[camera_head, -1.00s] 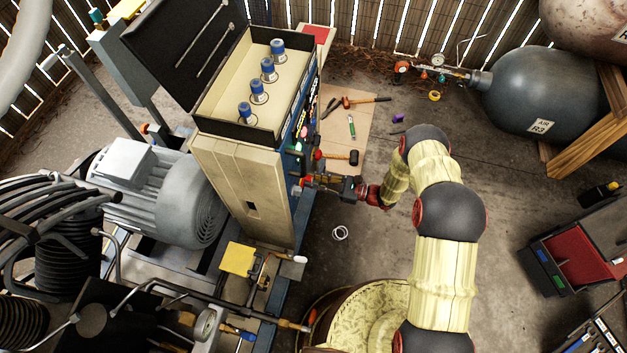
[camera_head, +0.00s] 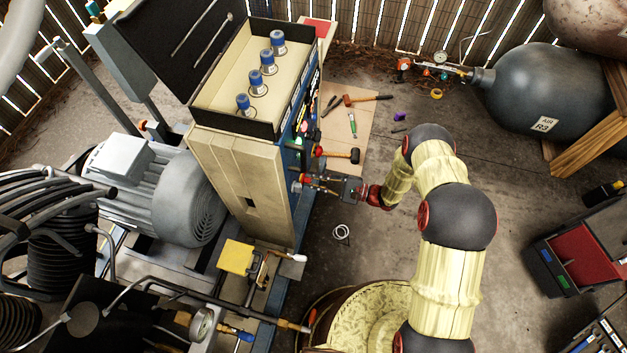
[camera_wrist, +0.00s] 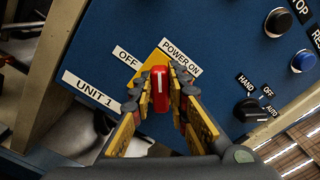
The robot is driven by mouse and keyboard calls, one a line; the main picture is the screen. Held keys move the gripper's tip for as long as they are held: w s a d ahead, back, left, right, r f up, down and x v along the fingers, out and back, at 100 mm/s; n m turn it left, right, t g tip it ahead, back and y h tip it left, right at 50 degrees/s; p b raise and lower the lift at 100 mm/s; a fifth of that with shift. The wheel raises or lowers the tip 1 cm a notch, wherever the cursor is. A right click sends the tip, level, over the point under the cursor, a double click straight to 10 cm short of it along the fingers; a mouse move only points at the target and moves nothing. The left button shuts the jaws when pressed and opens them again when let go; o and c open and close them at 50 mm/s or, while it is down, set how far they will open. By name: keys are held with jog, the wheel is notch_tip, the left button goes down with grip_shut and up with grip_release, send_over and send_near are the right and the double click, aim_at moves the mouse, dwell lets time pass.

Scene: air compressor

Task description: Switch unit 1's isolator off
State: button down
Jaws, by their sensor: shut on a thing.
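The isolator's red handle (camera_wrist: 160,88), with a white line along it, sits on a yellow plate (camera_wrist: 154,61) on the blue panel. Nearby labels read "OFF" (camera_wrist: 126,58), "POWER ON" (camera_wrist: 181,56) and "UNIT 1" (camera_wrist: 88,88). The white line runs nearly straight up the picture, between the "OFF" and "POWER ON" labels. My gripper (camera_wrist: 160,92) is shut on the handle, one yellow-padded finger on each side.
A black HAND/OFF/AUTO selector (camera_wrist: 257,108) and a black button (camera_wrist: 278,22) lie to the right on the panel. A hammer (camera_head: 340,154) lies just beyond my gripper. A yellow box (camera_head: 237,254) and pipework stand in front of the cabinet.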

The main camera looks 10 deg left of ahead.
jog(key=shift+s+f+n+b, duration=0.15)
jog(key=shift+n+b, duration=0.45)
jog(key=shift+n, duration=1.05)
jog(key=shift+s+f+n+b, duration=0.1)
jog(key=shift+f+n+b, duration=0.4)
jog(key=shift+n, duration=1.1)
jog(key=shift+s+n+b, duration=0.1)
jog(key=shift+n+b, duration=0.65)
jog(key=shift+n, duration=0.9)
jog(key=c, duration=1.7)
grip_release()
jog(key=shift+w, duration=0.1)
jog(key=d, duration=0.4)
jog(key=s+d, duration=0.1)
jog(key=d, duration=0.6)
jog(key=shift+s+d, duration=0.35)
jog(key=shift+d, duration=0.05)
